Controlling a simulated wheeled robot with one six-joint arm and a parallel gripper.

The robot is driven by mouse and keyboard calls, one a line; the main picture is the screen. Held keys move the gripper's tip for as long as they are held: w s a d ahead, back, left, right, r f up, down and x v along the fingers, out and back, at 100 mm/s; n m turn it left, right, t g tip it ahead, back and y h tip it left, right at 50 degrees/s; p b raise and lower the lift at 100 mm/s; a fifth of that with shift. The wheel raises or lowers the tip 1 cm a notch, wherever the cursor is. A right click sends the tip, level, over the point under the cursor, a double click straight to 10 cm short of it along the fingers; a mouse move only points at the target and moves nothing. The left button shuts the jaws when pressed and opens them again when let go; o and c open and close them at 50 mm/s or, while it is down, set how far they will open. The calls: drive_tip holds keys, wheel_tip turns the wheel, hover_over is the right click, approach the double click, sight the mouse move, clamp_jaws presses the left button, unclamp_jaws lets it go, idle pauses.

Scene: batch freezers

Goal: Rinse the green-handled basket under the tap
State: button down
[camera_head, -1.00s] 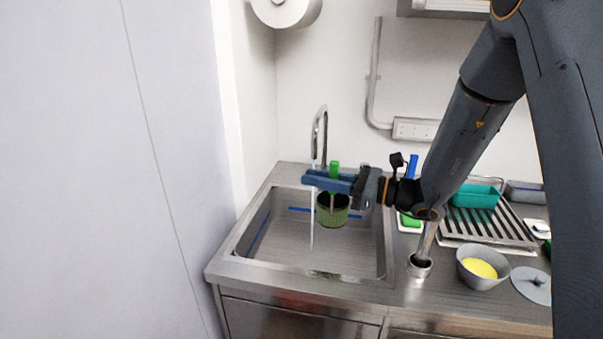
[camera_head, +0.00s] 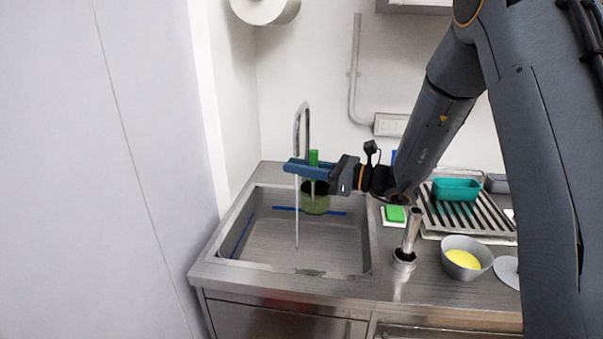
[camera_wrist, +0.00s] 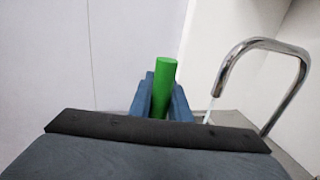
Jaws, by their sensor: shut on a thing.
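The green-handled basket (camera_head: 315,199) hangs over the sink (camera_head: 262,258) in the head view, its round body below my gripper (camera_head: 298,167). Its green handle (camera_wrist: 164,90) stands upright between my two blue fingers in the wrist view, and my gripper is shut on it. The tap (camera_head: 301,125) is a curved chrome spout at the back of the sink; it also shows at the right of the wrist view (camera_wrist: 262,47). A thin stream of water (camera_head: 297,220) falls from it into the sink, to the left of the basket. The basket's body is hidden in the wrist view.
A wall stands close on the left.

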drive_tip(key=w+a+f+b, duration=0.1)
drive_tip(key=w+a+b, duration=0.2)
drive_tip(key=w, duration=0.4)
drive_tip(key=shift+w+f+b, duration=0.35)
drive_tip(key=shift+b, duration=0.1)
drive_tip(key=shift+d, duration=0.15)
idle(0.4)
drive_tip(key=shift+w+d, duration=0.2)
drive_tip(key=shift+d, duration=0.3)
drive_tip(key=shift+a, duration=0.1)
drive_tip(key=shift+s+a, duration=0.2)
drive_tip(key=shift+a, duration=0.3)
drive_tip(key=shift+s, duration=0.1)
